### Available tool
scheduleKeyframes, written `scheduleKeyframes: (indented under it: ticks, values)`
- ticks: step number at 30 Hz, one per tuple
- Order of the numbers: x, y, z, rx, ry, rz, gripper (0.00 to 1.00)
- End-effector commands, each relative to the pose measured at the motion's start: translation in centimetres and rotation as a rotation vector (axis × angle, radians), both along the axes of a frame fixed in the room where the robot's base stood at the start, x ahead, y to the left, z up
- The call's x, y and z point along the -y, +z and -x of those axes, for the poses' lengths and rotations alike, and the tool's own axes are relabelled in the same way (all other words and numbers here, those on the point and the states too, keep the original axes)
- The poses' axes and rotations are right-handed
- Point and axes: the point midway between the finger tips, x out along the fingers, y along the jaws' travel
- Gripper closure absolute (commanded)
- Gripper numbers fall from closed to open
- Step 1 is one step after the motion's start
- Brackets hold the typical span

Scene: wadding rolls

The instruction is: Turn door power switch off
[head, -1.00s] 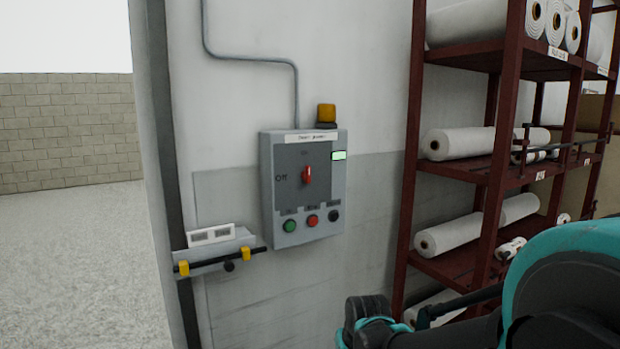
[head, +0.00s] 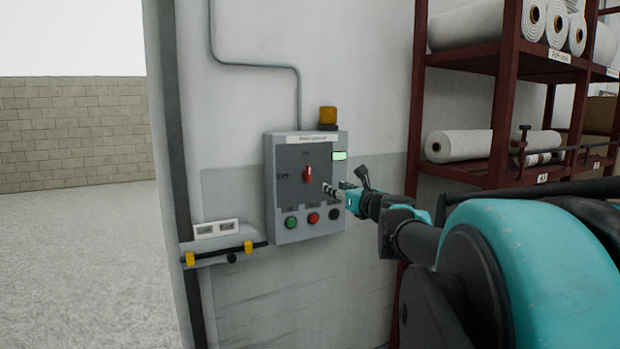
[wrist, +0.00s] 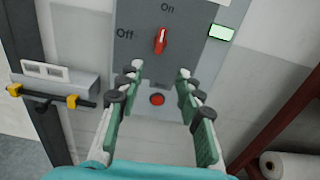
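The door power switch is a red rotary knob (head: 308,174) on a grey control box (head: 269,200) on the wall. The knob points upright toward the "On" label above it; "Off" is marked to its left. It also shows in the wrist view (wrist: 161,40), ahead of and above my fingertips. My gripper (head: 330,189) is in front of the box, just right of and below the knob in the head view. In the wrist view my gripper (wrist: 158,70) is open, its two fingers wide apart with nothing between them. The fingers appear apart from the knob.
Below the knob are a green button (head: 291,222), a red button (head: 313,218) and a black one (head: 334,214). A small green display (head: 339,156) and an amber lamp (head: 328,116) are close by. A ledge (head: 222,256) juts out at left. A red rack (head: 507,100) with rolls stands right.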

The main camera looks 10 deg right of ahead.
Motion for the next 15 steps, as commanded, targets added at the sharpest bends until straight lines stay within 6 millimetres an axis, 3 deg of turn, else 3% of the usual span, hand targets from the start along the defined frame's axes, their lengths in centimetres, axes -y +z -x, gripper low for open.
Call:
scheduleKeyframes:
  ticks: [5,15]
  values:
    - [-0.4,0.2,-1.3,-0.001,-0.001,-0.012,0.64]
    - [-2.2,0.1,-6.7,-0.001,0.001,-0.008,0.64]
